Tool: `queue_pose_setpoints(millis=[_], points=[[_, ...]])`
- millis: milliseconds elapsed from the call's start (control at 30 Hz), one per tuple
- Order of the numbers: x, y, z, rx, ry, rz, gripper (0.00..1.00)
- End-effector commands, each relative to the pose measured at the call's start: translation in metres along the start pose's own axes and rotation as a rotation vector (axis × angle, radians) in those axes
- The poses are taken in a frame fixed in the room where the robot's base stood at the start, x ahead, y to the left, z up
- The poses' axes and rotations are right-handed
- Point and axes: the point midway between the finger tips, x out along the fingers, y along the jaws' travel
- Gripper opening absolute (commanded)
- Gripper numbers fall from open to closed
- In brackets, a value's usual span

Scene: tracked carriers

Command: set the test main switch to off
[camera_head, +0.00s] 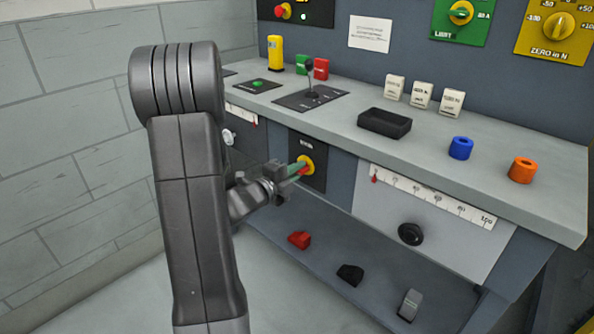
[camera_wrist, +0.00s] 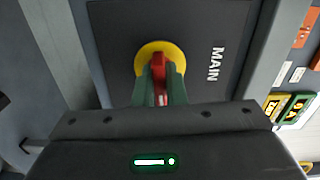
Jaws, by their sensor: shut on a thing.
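The main switch (camera_wrist: 160,66) is a red handle on a yellow round base, set in a dark panel lettered MAIN. It also shows in the head view (camera_head: 307,164) on the front of the console, under the worktop. In the wrist view my gripper (camera_wrist: 160,90) has its two green fingers closed on the red handle, one on each side. The handle stands lengthwise up and down in the wrist view. The fingers cover its lower part. Any on or off marks are not readable.
The console worktop (camera_head: 540,200) overhangs the switch. A joystick (camera_head: 311,80), a black tray (camera_head: 384,123), a blue ring (camera_head: 461,148) and an orange ring (camera_head: 523,170) stand on it. A lower shelf holds a red block (camera_head: 299,240). A scale panel (camera_head: 430,200) is to the right.

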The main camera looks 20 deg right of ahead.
Motion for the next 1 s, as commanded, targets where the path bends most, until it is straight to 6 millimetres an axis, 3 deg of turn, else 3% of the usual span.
queue_pose_setpoints(millis=[1000], points=[[-0.0004,-0.0014,-0.0003,-0.907,-0.001,0.003,0.00]])
